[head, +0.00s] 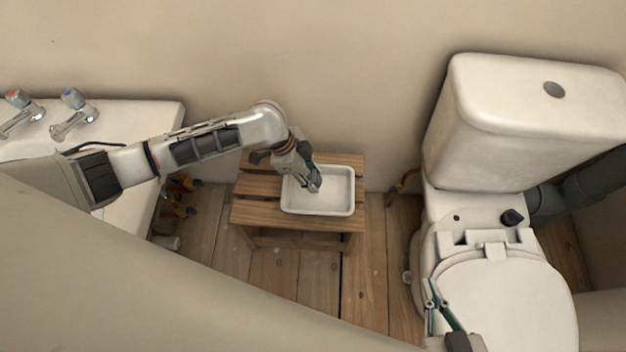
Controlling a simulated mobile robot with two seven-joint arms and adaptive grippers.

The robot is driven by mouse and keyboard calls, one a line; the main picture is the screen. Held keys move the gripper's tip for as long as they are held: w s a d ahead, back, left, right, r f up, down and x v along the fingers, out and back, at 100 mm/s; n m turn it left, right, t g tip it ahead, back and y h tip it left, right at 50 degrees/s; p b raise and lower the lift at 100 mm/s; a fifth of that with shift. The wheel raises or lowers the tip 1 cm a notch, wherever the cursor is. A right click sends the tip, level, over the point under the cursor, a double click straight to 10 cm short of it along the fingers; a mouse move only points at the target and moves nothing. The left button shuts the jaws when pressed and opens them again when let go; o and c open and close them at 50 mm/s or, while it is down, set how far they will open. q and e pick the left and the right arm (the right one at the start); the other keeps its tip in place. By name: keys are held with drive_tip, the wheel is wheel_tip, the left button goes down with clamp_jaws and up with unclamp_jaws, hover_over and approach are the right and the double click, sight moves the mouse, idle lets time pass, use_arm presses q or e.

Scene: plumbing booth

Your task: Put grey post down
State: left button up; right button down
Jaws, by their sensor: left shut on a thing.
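My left gripper (313,184) reaches down into the white tray (333,210) on the wooden stool. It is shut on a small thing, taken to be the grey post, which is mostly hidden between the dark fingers. I cannot tell whether it touches the tray floor. The rest of the tray looks empty. My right gripper (437,300) is at the lower right, over the front left edge of the toilet. Its thin greenish fingers show, but I cannot make out whether they are apart.
The slatted wooden stool (262,215) stands against the wall. A washbasin (150,115) with two taps is at left. Plank floor (300,275) is clear before the stool.

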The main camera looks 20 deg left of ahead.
use_arm(q)
drive_tip(key=f, duration=0.2)
drive_tip(key=f+b, duration=0.1)
drive_tip(key=shift+s+f, duration=0.25)
drive_tip(key=shift+f, duration=0.05)
drive_tip(key=shift+w+r, duration=0.15)
drive_tip(key=shift+w, duration=0.05)
drive_tip(key=shift+f, duration=0.2)
drive_tip(key=o, duration=1.1)
drive_tip(key=shift+c, duration=0.2)
use_arm(e)
drive_tip(key=shift+w+a+r, duration=0.35)
drive_tip(key=shift+a+r, duration=0.1)
drive_tip(key=shift+a, duration=0.25)
